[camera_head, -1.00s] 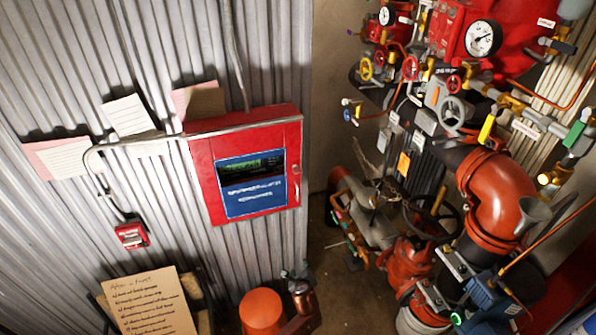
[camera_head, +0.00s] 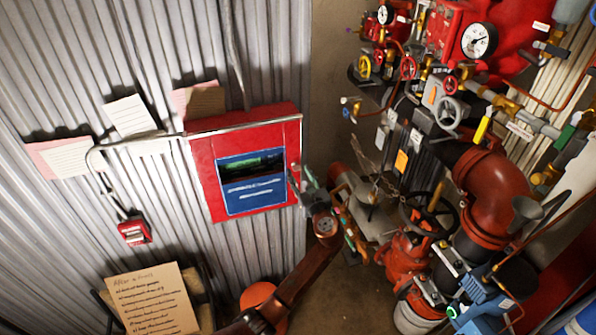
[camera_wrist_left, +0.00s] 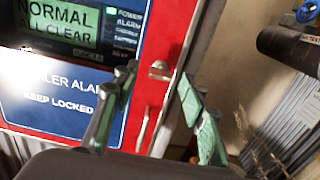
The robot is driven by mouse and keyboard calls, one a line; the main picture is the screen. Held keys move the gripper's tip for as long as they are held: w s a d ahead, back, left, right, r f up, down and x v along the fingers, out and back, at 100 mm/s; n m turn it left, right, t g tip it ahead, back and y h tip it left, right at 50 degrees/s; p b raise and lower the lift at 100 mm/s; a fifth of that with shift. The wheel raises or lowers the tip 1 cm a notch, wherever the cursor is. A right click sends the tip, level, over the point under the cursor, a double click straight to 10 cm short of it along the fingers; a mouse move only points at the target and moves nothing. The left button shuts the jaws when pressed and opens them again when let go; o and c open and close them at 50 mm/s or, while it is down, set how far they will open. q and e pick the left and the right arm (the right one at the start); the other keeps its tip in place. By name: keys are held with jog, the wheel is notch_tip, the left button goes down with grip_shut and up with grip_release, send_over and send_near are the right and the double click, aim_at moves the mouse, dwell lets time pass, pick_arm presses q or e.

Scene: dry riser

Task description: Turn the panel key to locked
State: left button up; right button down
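The red alarm panel (camera_head: 205,165) hangs on the corrugated wall in the head view, with a blue label and a dark display. In the left wrist view the panel (camera_wrist_left: 180,25) reads "NORMAL ALL CLEAR" and "KEEP LOCKED". A small silver fitting (camera_wrist_left: 160,70) sits near its right edge, with a slim silver lever-like piece (camera_wrist_left: 143,130) below. I cannot tell which is the key or how it is set. My left gripper (camera_head: 301,179) is at the panel's right edge; its fingers (camera_wrist_left: 155,105) are open, apart on either side of the slim piece. My right gripper is not in view.
Red pipes (camera_head: 490,190), valves and a black handwheel (camera_head: 430,215) crowd the right side. A small red call box (camera_head: 133,232) and paper notes (camera_head: 128,116) are on the wall. A handwritten board (camera_head: 152,300) stands below.

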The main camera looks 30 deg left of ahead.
pick_arm(q)
jog(key=shift+x, duration=0.95)
jog(key=shift+c, duration=0.2)
grip_shut()
